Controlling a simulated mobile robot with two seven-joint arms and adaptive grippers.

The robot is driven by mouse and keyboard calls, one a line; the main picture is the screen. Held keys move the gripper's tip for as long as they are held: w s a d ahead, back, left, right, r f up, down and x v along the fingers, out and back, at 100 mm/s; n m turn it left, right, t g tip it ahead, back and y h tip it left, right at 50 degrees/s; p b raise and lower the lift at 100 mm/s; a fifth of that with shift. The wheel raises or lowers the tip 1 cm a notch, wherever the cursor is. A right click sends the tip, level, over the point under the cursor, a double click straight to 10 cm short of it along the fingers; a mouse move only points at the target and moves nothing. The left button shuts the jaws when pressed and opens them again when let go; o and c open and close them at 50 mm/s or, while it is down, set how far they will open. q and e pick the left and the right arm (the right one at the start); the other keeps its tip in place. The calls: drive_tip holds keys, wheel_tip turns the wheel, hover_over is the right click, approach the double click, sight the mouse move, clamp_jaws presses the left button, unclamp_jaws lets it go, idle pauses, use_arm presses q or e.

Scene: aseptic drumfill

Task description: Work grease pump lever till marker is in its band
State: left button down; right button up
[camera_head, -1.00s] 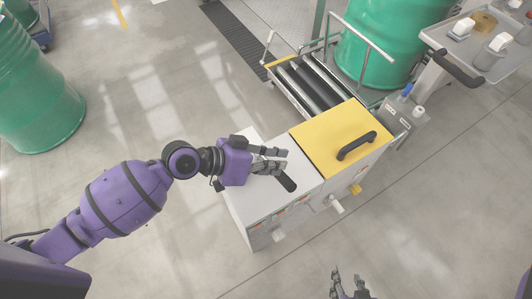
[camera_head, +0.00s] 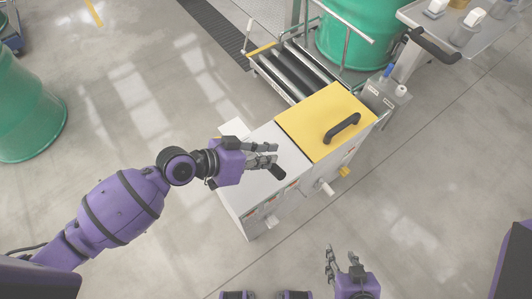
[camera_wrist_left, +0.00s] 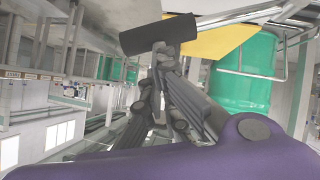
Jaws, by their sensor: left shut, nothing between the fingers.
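The black lever grip (camera_head: 278,172) stands out past my left fingertips over the white top of the cabinet (camera_head: 286,182). In the left wrist view the grip (camera_wrist_left: 158,34) is a black cylinder lying across just beyond the fingertips. My left gripper (camera_head: 268,156) is shut with nothing between its fingers, right beside the grip; whether they touch I cannot tell. My right gripper (camera_head: 342,262) is open and empty at the bottom of the head view, apart from the cabinet. I cannot make out the marker or its band.
A yellow lid (camera_head: 310,116) with a black handle (camera_head: 342,128) adjoins the white top. A roller conveyor (camera_head: 302,72) and a green drum (camera_head: 350,35) stand behind. A grey tray table (camera_head: 470,45) is at upper right, another green drum (camera_head: 28,115) at left. Floor in front is clear.

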sight(274, 171)
use_arm(q)
drive_tip(key=shift+s+d+f+m+t+p, duration=0.3)
drive_tip(key=shift+s+d+f+p, duration=0.05)
drive_tip(key=shift+s+f, duration=0.2)
drive_tip(key=shift+s+d+f+m+t+y+p, duration=0.1)
drive_tip(key=shift+s+d+f+m+t+y, duration=0.1)
drive_tip(key=shift+f, duration=0.2)
drive_tip(key=shift+s+d+f+m+t+y+p, duration=0.1)
drive_tip(key=shift+s+f+m+y, duration=0.1)
drive_tip(key=shift+f, duration=0.25)
drive_tip(key=shift+s+d+f+m+t+y+p, duration=0.1)
drive_tip(key=shift+s+d+f+y, duration=0.1)
drive_tip(key=shift+f, duration=0.2)
drive_tip(key=f, duration=0.2)
drive_tip(key=s+f+b, duration=0.1)
drive_tip(key=shift+d+f, duration=0.25)
drive_tip(key=shift+f, duration=0.2)
use_arm(e)
drive_tip(key=shift+w+a+r, duration=0.1)
drive_tip(key=shift+w+r, duration=0.15)
drive_tip(key=shift+w, duration=0.05)
drive_tip(key=shift+s, duration=0.15)
